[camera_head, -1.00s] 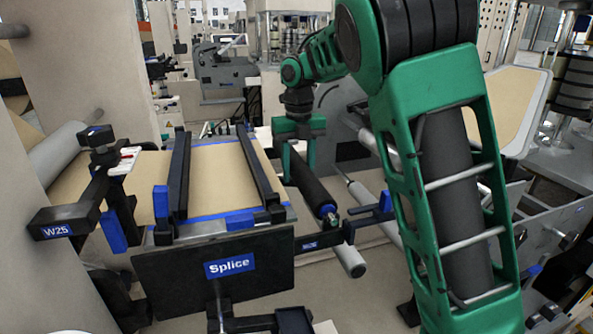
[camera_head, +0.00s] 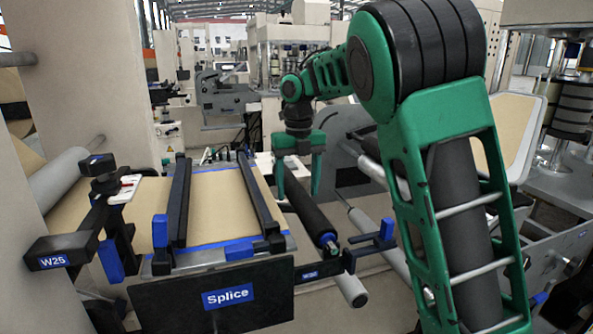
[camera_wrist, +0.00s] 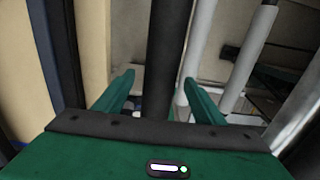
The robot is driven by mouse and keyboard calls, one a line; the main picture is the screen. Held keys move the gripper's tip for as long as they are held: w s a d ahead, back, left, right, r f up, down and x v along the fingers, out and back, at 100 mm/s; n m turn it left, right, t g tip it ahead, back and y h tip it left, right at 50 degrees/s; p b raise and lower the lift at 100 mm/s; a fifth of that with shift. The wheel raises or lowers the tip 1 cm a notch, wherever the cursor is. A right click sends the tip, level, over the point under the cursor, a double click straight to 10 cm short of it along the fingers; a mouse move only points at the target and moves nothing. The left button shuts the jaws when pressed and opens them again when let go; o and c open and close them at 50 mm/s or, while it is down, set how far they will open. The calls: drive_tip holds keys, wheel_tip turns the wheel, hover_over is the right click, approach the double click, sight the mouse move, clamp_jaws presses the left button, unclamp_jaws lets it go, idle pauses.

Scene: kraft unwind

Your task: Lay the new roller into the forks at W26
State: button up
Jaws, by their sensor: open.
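The black roller (camera_head: 311,208) lies lengthwise just right of the splice table, its near end at a dark bracket (camera_head: 346,262) with a blue-tipped arm (camera_head: 386,229). The bracket's small blue label (camera_head: 308,274) is too blurred to read surely. My green gripper (camera_head: 298,185) is open above the roller's far part, one finger to each side. In the wrist view the roller (camera_wrist: 165,60) runs between the spread fingertips (camera_wrist: 158,85), with gaps on both sides. The roller's far end and its seat are hidden.
The splice table with brown paper (camera_head: 215,205) and black bars stands close on the left, with its Splice plate (camera_head: 215,308) in front. The W25 bracket (camera_head: 62,258) is farther left. Pale rollers (camera_head: 370,224) run close by on the right.

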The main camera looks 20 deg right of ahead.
drive_tip(key=shift+r, duration=3.85)
